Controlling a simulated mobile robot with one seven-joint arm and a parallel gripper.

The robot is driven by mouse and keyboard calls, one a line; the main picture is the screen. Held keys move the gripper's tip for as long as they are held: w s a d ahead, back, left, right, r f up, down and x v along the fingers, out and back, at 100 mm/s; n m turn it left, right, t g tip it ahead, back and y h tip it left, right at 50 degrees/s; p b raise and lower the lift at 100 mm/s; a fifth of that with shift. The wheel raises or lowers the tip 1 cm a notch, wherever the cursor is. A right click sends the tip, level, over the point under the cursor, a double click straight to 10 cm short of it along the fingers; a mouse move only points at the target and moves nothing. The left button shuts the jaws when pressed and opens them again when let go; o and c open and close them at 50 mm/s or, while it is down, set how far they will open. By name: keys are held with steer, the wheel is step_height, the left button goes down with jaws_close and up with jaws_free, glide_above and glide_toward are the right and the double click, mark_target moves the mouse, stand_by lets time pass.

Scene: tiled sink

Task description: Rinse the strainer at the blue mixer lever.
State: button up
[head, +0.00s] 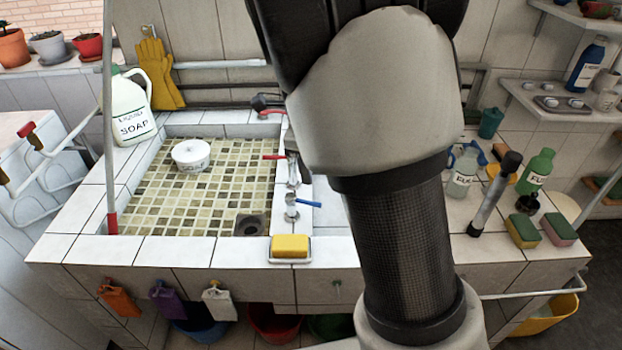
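The blue mixer lever (308,203) sticks out to the right from a chrome tap at the right side of the tiled sink (150,205). A red lever (275,157) points left from another chrome fitting just behind it. I cannot make out a strainer; my arm covers the middle and right part of the sink block. A white round tub (190,154) with dark lettering sits on the sink floor at the back left. A dark square drain (251,225) is at the front right of that basin. My arm fills the centre, and my gripper is not in view.
A yellow sponge (290,246) sits in a holder on the front rim. A soap jug (131,108) stands at the back left corner. On the right counter are a green bottle (536,171), a clear bottle (462,175), a dark-topped upright tube (492,195) and two sponges (540,230).

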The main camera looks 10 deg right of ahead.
steer(key=shift+s+a+r, duration=0.15)
steer(key=shift+s+r, duration=0.05)
steer(key=shift+r, duration=1)
steer(key=shift+s+a+r, duration=0.1)
steer(key=shift+s+r, duration=0.1)
steer(key=shift+r, duration=0.95)
steer(key=shift+o, duration=1.1)
